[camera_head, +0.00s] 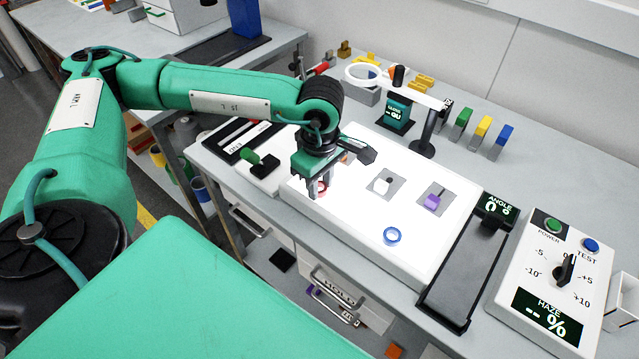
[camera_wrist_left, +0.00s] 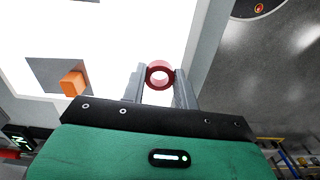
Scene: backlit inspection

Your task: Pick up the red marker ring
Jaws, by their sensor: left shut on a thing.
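The red marker ring (camera_wrist_left: 160,74) is between the two fingers of my left gripper (camera_wrist_left: 159,88) in the left wrist view. The fingers touch it from both sides. In the head view my left gripper (camera_head: 318,190) points down over the left end of the lit white panel (camera_head: 340,222). The red ring (camera_head: 322,187) shows there partly, behind the fingers. I cannot tell whether the ring touches the panel or is just above it. My right gripper is not in view.
A blue ring (camera_head: 392,236) lies on the panel's front part. A purple block (camera_head: 432,202) and a white piece (camera_head: 381,187) sit on grey squares. An orange block (camera_wrist_left: 73,84) is near the gripper. A magnifier stand (camera_head: 424,149) rises behind. A control box (camera_head: 553,270) stands right.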

